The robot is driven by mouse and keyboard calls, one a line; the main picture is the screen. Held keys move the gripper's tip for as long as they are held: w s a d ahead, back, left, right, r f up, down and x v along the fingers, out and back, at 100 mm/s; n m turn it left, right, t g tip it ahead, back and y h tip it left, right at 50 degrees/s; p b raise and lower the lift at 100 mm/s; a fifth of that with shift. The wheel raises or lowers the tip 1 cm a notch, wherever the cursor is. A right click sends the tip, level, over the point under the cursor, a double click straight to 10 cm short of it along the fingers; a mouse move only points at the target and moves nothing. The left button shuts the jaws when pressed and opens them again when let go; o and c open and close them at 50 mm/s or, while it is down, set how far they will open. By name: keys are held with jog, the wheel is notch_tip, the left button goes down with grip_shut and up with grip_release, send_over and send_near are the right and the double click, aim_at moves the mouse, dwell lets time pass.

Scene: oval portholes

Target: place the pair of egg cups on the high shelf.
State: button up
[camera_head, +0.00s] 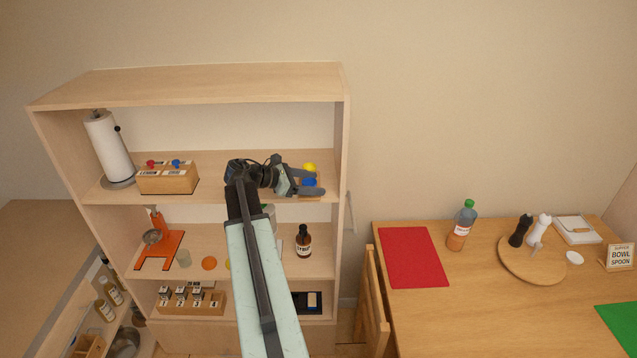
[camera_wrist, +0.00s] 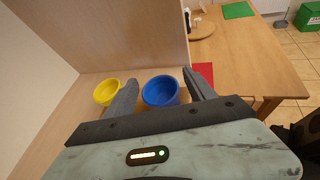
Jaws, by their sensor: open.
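A yellow egg cup (camera_head: 309,167) and a blue egg cup (camera_head: 309,182) are at the right end of the high shelf (camera_head: 213,172). In the wrist view, the yellow cup (camera_wrist: 106,92) is left of my left finger, and the blue cup (camera_wrist: 160,91) shows between my fingers. Both cups look upright. My gripper (camera_head: 321,182) is open, reaching over the shelf from the left, with its fingers around the blue cup's sides. It also shows in the wrist view (camera_wrist: 160,80). Whether a finger touches either cup I cannot tell. The cups' bases are partly hidden.
A paper towel roll (camera_head: 107,148) and a wooden box with red and blue knobs (camera_head: 168,179) stand at the shelf's left. The shelf unit's right side wall (camera_head: 342,160) is close to my fingertips. A brown bottle (camera_head: 303,242) stands on the shelf below.

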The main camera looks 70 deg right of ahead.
jog(key=p+v, duration=0.3)
jog(key=v, duration=0.7)
jog(key=w+a+f+m+t+y, duration=0.1)
jog(key=w+a+f+t, duration=0.25)
jog(key=w+a, duration=0.5)
jog(key=w+a+f+m+t+y, duration=0.15)
jog(key=w+a+f, duration=0.3)
jog(key=a, duration=0.65)
jog(key=w+a+f+m+t+y, duration=0.1)
jog(key=w+a+f+t, duration=0.25)
jog(key=w+a, duration=0.5)
jog(key=w+a+f+m+t+y, duration=0.1)
jog(key=a+f+m+y, duration=0.15)
jog(key=a, duration=1.35)
jog(key=a+f+m+t+y, duration=0.1)
jog(key=a+y, duration=0.2)
jog(key=a, duration=1.2)
notch_tip(320, 180, down, 10)
jog(key=b, duration=1)
jog(key=shift+w+r, duration=0.15)
jog(key=shift+r, duration=0.05)
